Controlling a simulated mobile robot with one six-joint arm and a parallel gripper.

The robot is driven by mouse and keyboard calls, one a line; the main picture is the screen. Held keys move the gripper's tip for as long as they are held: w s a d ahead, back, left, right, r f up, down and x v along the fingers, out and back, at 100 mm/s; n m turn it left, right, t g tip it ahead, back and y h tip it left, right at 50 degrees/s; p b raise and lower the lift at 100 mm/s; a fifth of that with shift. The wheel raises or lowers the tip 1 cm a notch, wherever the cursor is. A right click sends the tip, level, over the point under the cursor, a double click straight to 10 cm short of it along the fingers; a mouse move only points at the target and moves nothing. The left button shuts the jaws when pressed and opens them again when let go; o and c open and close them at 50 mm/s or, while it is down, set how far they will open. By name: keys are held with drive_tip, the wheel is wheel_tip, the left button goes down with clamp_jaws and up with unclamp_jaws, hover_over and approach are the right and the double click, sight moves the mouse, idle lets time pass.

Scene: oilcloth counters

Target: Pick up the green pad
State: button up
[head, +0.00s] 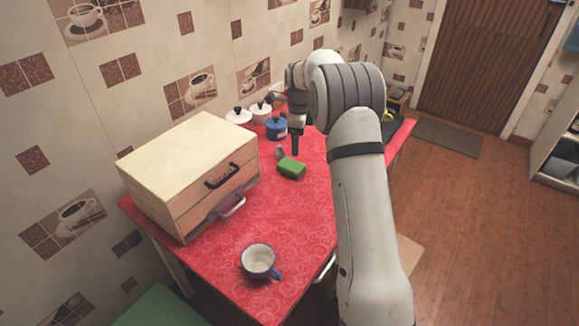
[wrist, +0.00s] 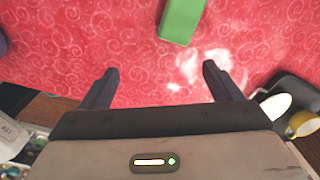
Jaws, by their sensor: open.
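The green pad (head: 291,168) lies flat on the red patterned oilcloth (head: 300,225) of the counter, to the right of the drawer box. In the wrist view the pad (wrist: 182,18) is at the top, cut off by the frame edge, beyond my fingertips and right of the middle. My gripper (wrist: 158,70) is open, with bare cloth between its fingers. In the head view my gripper (head: 292,152) hangs over the counter close to the pad's far side, and my wrist hides part of it.
A wooden drawer box (head: 190,170) with handles stands left of the pad. A blue pot (head: 277,128) and white lidded pots (head: 239,117) stand behind. A yellow cup (wrist: 303,124) shows at the wrist view's right. Cloth between pad and mug is clear.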

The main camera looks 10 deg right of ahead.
sight(294, 165)
drive_tip(key=w+f+m, duration=0.1)
drive_tip(key=f, duration=0.1)
drive_tip(key=w+f+m, duration=0.2)
drive_tip(key=f, duration=0.1)
drive_tip(key=w+f+m, duration=0.1)
drive_tip(key=w+f, duration=0.1)
drive_tip(key=shift+d+f, duration=0.15)
drive_tip(key=shift+f, duration=0.1)
drive_tip(key=shift+f+m, duration=0.4)
drive_tip(key=f, duration=0.2)
drive_tip(key=f+p, duration=0.1)
drive_tip(key=f, duration=0.4)
drive_tip(key=shift+s+a+f+p, duration=0.2)
drive_tip(key=shift+a+p, duration=0.05)
drive_tip(key=shift+p, duration=0.05)
drive_tip(key=shift+c, duration=0.6)
drive_tip(key=c, duration=0.9)
